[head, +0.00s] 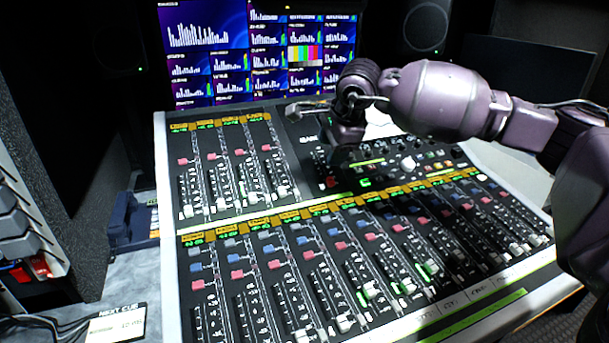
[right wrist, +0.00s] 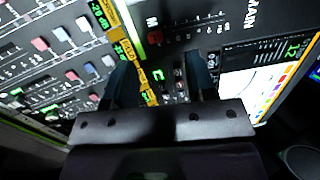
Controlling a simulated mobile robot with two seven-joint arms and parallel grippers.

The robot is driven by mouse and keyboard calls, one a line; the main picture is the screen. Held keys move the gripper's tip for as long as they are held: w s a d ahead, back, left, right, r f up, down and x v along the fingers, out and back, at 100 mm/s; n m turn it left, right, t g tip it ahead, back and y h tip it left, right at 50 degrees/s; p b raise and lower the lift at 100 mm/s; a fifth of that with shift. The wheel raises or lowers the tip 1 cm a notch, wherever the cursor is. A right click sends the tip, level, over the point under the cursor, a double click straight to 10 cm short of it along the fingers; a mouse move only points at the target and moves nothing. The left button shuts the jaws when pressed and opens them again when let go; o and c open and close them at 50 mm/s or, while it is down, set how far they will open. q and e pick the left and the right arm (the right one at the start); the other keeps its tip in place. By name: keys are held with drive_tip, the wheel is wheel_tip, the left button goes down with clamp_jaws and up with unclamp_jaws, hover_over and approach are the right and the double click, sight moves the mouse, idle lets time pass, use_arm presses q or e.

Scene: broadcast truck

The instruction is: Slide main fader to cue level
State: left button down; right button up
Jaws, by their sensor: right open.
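The mixing console (head: 165,262) fills the lower part of the head view, with rows of faders. The main fader's red cap (head: 332,182) is at the left end of the dark upper-right panel, below a white label. In the right wrist view the red cap (right wrist: 155,37) shows beside its scale, with the word MAIN to its right. My right gripper (head: 343,160) hangs over this panel. Its two dark fingers (right wrist: 163,72) are apart with nothing held between them. The cap lies beyond the fingertips, and no contact shows. My left gripper is not in view.
Colored channel buttons and many faders (head: 345,325) surround the panel. Monitors (head: 205,50) with level bars stand behind the console. A speaker (head: 425,27) is at the back right. A cue card (head: 115,325) lies at the lower left.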

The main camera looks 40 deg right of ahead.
sight(329, 180)
drive_tip(key=shift+g+h, duration=0.3)
drive_tip(key=x, duration=0.3)
drive_tip(key=s+b+x, duration=0.1)
drive_tip(key=x, duration=0.2)
drive_tip(key=d+b+x, duration=0.1)
drive_tip(key=x, duration=0.2)
drive_tip(key=shift+s+f, duration=0.15)
drive_tip(key=shift+f, duration=0.15)
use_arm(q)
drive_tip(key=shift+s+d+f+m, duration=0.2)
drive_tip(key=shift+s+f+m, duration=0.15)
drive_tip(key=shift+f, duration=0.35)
use_arm(e)
drive_tip(key=shift+w+d+f, duration=0.15)
drive_tip(key=shift+w+f, duration=0.15)
drive_tip(key=shift+f, duration=0.25)
clamp_jaws()
